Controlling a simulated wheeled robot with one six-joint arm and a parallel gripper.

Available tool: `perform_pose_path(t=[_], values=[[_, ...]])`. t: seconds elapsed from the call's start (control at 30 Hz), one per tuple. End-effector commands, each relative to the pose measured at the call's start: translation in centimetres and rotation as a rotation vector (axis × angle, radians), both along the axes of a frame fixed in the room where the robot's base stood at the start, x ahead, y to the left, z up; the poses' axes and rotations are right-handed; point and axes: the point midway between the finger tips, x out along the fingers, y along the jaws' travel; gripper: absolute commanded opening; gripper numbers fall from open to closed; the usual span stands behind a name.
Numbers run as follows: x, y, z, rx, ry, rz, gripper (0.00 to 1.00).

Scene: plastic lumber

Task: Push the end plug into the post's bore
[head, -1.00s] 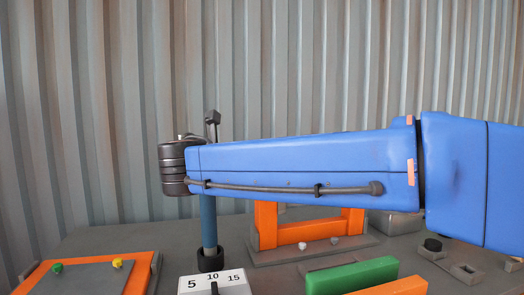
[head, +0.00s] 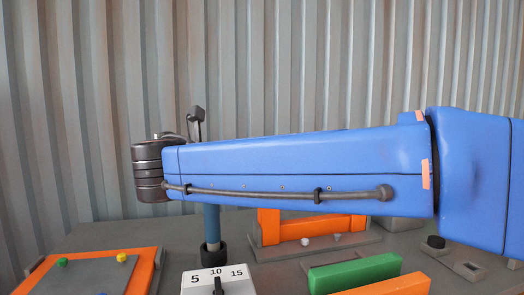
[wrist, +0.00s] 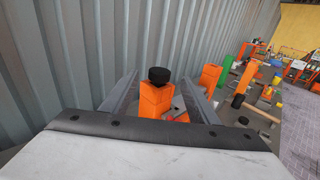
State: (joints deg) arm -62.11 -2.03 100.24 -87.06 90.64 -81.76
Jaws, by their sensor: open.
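In the wrist view the black end plug (wrist: 159,75) is on top of an upright orange post (wrist: 156,98). How deep the plug sits in the bore cannot be told. My gripper (wrist: 160,92) is open, with one grey finger on either side of the post and plug in the picture. No contact between the fingers and the plug shows. The lower post is hidden behind my gripper's body. In the head view my blue arm reaches left across the middle; the fingers and the plug cannot be made out there.
In the head view a blue-grey column (head: 211,225) stands behind a numbered plate (head: 217,278). An orange frame (head: 305,228), a green bar (head: 354,273) and an orange-edged board (head: 148,265) lie around it. A corrugated wall (head: 300,60) closes the back.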

Motion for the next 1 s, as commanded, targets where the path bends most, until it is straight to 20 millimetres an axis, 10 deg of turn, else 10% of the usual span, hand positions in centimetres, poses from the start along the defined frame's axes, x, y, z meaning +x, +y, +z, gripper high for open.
perform_pose_path(t=[0.6, 1.0], values=[[-8.8, 4.9, 0.5, 0.000, 0.000, 0.003, 0.54], [-10.7, 5.9, 0.6, 0.000, 0.000, 0.000, 0.54]])
